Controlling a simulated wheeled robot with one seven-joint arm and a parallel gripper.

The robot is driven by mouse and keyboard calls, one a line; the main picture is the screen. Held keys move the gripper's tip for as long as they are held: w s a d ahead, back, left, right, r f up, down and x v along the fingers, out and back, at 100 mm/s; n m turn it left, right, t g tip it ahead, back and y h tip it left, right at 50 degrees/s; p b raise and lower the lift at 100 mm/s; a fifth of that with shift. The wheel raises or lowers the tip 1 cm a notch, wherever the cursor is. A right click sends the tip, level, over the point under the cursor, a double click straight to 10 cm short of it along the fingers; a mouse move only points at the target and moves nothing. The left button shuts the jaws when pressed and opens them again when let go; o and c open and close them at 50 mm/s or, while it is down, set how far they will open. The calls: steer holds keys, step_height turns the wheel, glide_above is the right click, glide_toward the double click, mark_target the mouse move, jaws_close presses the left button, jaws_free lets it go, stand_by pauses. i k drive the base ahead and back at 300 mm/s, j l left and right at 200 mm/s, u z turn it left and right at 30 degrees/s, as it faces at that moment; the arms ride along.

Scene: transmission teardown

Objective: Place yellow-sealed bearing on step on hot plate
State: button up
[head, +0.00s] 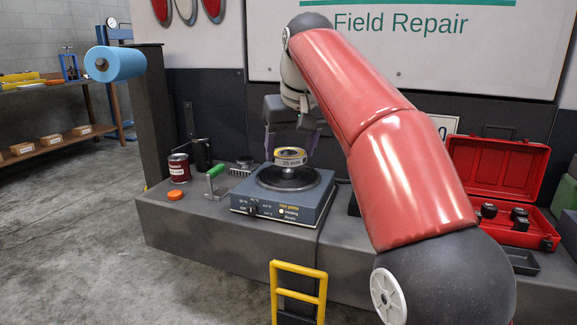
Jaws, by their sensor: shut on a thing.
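The hot plate (284,211) is a blue-grey box on the bench with a dark round top and a raised dark step (288,178) at its middle. The yellow-sealed bearing (290,157), with a yellow ring on top and a "25 mm" label on its side, is right over the step. I cannot tell whether it rests on the step or hangs just above it. My gripper (289,148) points down over the hot plate, with its fingers around the bearing and shut on it. The far side of the bearing is hidden.
A green-handled tool (215,172), an orange cap (174,195) and a dark red can (179,168) stand left of the hot plate on the bench (190,228). An open red toolbox (495,180) is at the right. My red arm crosses the right middle.

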mark_target(287, 169)
steer(key=i, duration=1.25)
